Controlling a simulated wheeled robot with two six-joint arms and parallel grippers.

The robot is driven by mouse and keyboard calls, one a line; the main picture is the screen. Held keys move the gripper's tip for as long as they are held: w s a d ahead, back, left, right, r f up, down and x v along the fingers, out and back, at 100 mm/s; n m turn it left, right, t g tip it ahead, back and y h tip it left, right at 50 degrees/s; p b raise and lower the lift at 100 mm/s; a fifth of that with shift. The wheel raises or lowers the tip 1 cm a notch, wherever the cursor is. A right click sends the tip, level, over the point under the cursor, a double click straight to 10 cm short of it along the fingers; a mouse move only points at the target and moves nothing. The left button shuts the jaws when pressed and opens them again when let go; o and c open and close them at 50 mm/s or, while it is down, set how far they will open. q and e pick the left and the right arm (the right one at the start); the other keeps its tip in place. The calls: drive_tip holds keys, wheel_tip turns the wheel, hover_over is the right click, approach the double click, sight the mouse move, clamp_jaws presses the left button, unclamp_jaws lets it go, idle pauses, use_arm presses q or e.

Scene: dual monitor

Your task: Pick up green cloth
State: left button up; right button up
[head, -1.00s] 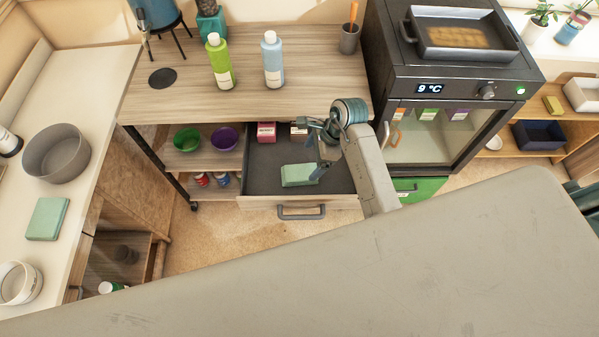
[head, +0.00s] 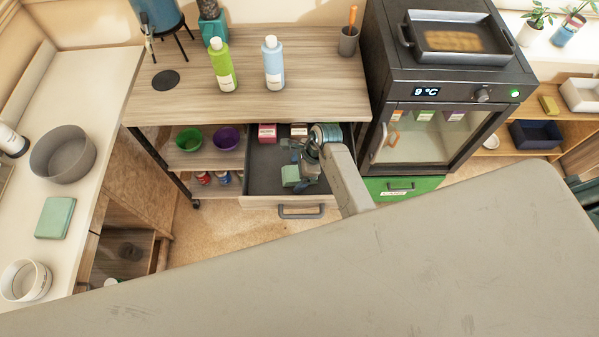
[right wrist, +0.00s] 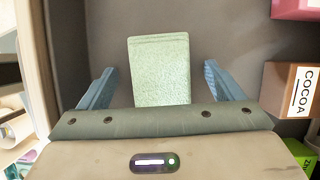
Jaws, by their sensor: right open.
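A pale green folded cloth (head: 291,176) lies in the open drawer (head: 262,172) under the wooden worktop. My right gripper (head: 300,165) is down in the drawer at the cloth and hides part of it. In the right wrist view the cloth (right wrist: 160,68) lies between the two blue fingers of the open gripper (right wrist: 158,85), with a gap on each side. Another green folded cloth (head: 55,218) lies on the white counter at the left. My left gripper is not in view.
A pink box (head: 267,132) and a cocoa box (right wrist: 292,90) stand in the drawer near the gripper. A green bottle (head: 222,66) and a blue bottle (head: 273,64) stand on the worktop above. The drawer floor left of the cloth is clear.

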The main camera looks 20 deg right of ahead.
drive_tip(key=shift+f, duration=0.15)
drive_tip(key=shift+c, duration=0.5)
drive_tip(key=c, duration=1)
drive_tip(key=shift+o, duration=0.2)
drive_tip(key=shift+r, duration=0.55)
wheel_tip(320, 180, up, 8)
drive_tip(key=shift+r+b, duration=0.2)
drive_tip(key=shift+b, duration=1.05)
drive_tip(key=shift+r, duration=0.5)
